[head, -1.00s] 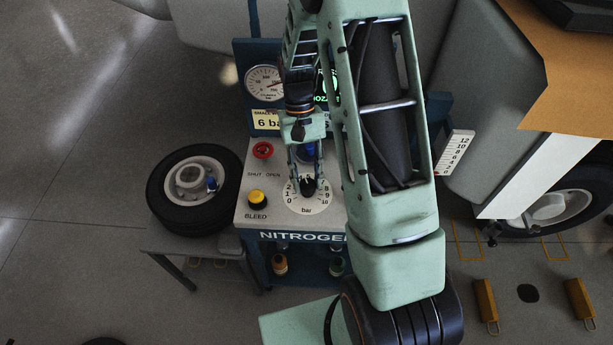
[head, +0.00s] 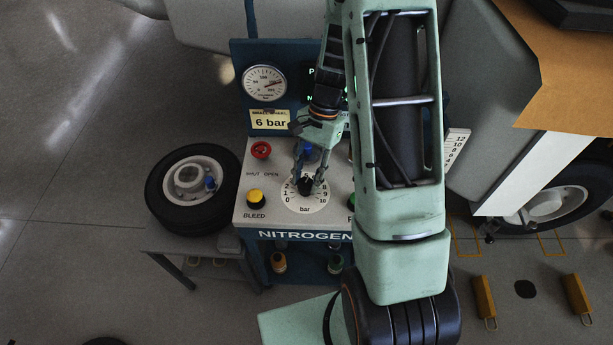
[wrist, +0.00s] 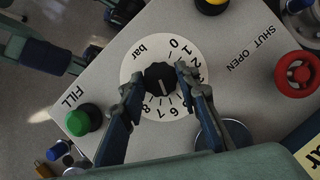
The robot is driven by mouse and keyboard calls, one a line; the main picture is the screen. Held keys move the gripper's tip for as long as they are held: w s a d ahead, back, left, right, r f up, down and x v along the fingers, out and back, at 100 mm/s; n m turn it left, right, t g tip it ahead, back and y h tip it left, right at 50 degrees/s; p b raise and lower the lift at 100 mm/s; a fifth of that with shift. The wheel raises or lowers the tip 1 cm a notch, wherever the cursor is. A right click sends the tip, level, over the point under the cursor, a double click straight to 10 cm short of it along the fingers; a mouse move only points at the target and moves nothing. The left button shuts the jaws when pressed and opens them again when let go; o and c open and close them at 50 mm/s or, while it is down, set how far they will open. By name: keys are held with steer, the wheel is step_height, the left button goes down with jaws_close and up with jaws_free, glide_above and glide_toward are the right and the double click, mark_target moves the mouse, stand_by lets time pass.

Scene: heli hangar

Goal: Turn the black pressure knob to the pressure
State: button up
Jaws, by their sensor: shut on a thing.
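The black pressure knob (head: 305,187) sits at the centre of a white round dial marked in bar on the panel's sloped top. In the wrist view the knob (wrist: 159,78) has a white pointer line that seems to aim toward the 5 to 6 side of the dial (wrist: 133,62). My gripper (head: 308,182) is shut on the knob, one finger on each side; the wrist view shows the gripper (wrist: 158,82) the same way. The fingers hide some numbers. A placard (head: 269,120) behind reads 6 bar.
A red shut/open knob (head: 261,150), a yellow bleed button (head: 256,197) and a green fill button (wrist: 80,121) surround the dial. A pressure gauge (head: 264,83) stands behind. A wheel (head: 192,180) lies at the left. My arm covers the panel's right side.

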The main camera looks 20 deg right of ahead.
steer(key=shift+m, duration=0.3)
steer(key=o, duration=1.2)
steer(key=shift+c, duration=0.2)
steer(key=v, duration=1.2)
steer(key=shift+s, duration=0.1)
